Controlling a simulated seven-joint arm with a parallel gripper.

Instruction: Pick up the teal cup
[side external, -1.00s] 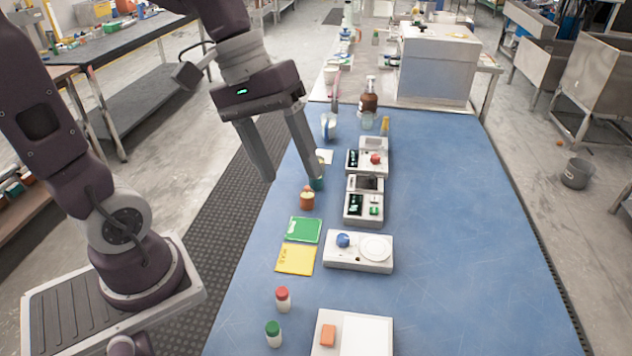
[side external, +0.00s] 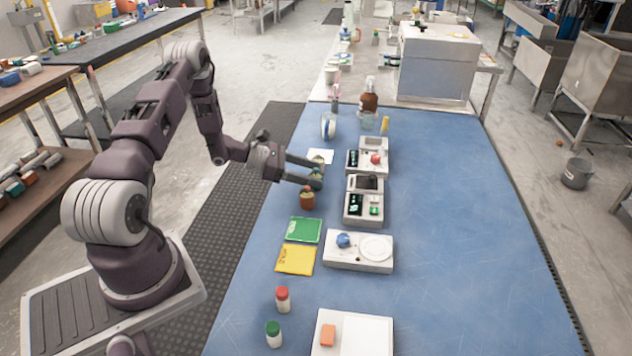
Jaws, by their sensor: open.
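The teal cup (side external: 316,180) is small in the side view and stands on the blue table, left of the grey devices. My gripper (side external: 318,173) is low over the table, reaching in from the left with its fingers roughly level. It is open, and its fingertips are at the cup, apparently one on either side of it. Part of the cup is hidden by the fingers, and I cannot tell whether they touch it.
An orange-brown pot (side external: 307,198) stands just in front of the cup. A device with a green button (side external: 364,207) and one with a red knob (side external: 367,160) stand close to the right. A white card (side external: 320,156) lies behind. The table's right side is clear.

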